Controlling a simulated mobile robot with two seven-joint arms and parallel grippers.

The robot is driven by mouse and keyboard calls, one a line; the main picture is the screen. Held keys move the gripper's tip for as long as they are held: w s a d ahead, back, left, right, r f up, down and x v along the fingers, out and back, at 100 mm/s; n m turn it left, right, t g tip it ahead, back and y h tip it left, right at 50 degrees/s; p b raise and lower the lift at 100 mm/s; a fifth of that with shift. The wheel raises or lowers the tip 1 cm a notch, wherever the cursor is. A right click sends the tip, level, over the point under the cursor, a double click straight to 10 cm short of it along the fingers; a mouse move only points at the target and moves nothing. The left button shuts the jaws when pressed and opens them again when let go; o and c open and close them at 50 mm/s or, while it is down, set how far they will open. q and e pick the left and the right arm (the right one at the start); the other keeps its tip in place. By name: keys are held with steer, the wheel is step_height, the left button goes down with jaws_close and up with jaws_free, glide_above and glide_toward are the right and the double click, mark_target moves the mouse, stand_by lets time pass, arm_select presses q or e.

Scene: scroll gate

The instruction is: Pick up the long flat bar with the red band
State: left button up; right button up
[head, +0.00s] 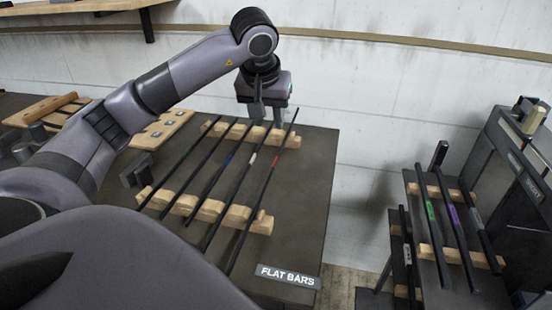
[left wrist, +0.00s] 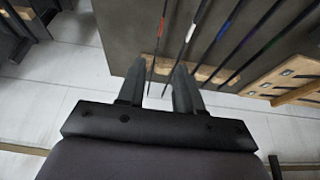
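The long dark flat bar with the red band (head: 275,163) is the rightmost of several parallel bars lying across two wooden rests on the left table. Its red band also shows in the left wrist view (left wrist: 159,31). My left gripper (head: 268,108) is open and empty, over the far end of the rack near the back wall. In the left wrist view the red-banded bar runs in the gap between its fingertips (left wrist: 159,68), seemingly below them. The bar with the white band (head: 252,160) lies just left of it. My right gripper is not in view.
A bar with a blue band (head: 228,159) and other bars lie further left. A "FLAT BARS" label (head: 288,276) sits at the table's front edge. A second rack at right holds bars with green (head: 430,212) and purple (head: 454,215) bands. Wooden boards (head: 160,130) lie at left.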

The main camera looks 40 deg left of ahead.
arm_select(q)
steer(key=b, duration=0.4)
glide_toward(275, 163)
steer(key=shift+a, duration=0.1)
steer(key=shift+s+f+b, duration=0.1)
steer(key=shift+f+b, duration=0.1)
steer(key=shift+b, duration=0.1)
steer(key=shift+x, duration=0.85)
steer(key=x, duration=0.5)
steer(key=shift+w, duration=0.3)
steer(key=shift+a+f, duration=0.1)
steer(key=shift+f, duration=0.1)
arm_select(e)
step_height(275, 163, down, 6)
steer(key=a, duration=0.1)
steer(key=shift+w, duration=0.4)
arm_select(q)
steer(key=shift+f, duration=0.25)
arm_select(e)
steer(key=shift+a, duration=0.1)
arm_select(q)
steer(key=shift+c, duration=0.3)
jaws_close()
